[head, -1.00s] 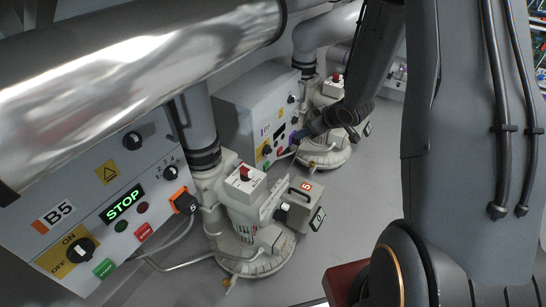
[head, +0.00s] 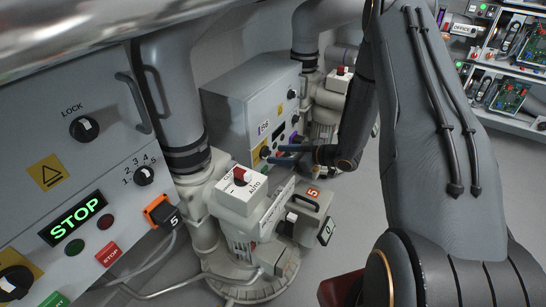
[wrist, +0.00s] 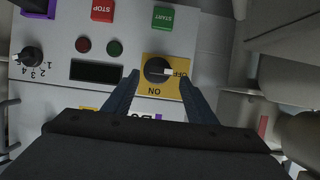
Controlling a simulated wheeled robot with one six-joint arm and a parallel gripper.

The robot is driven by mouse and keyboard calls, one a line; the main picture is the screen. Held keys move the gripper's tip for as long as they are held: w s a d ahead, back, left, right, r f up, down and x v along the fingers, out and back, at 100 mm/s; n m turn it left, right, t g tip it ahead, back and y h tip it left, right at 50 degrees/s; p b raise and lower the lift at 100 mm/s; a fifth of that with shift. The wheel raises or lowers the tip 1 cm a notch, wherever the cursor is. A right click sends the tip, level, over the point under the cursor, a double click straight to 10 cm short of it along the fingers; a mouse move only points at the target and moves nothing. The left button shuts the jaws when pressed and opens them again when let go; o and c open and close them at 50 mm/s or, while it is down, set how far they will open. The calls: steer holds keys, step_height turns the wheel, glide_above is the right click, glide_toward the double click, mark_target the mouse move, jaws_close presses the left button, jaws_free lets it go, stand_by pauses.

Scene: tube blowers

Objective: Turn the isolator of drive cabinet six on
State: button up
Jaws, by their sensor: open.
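Drive cabinet six (head: 222,108) is the grey cabinet behind the near one in the head view; its label is hard to read there. Its isolator is a black rotary knob (wrist: 157,69) on a yellow plate (wrist: 150,86), upside down in the wrist view. The knob's white mark points at OFF; ON is on another side of the plate. My gripper (wrist: 160,80) is open, with one finger on each side of the knob. I cannot tell whether they touch it. In the head view my gripper (head: 273,156) reaches the yellow plate (head: 258,154) from the right.
Cabinet six's display (wrist: 96,71) is dark; STOP (wrist: 103,10) and START (wrist: 163,18) buttons are beside it. Near cabinet B5 (head: 60,145) has a lit STOP display and its own isolator (head: 14,283).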

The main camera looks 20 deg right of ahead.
mark_target(266, 153)
steer(key=shift+b+x, duration=0.3)
steer(key=shift+x, duration=1.15)
steer(key=c, duration=1)
steer(key=shift+c, duration=0.2)
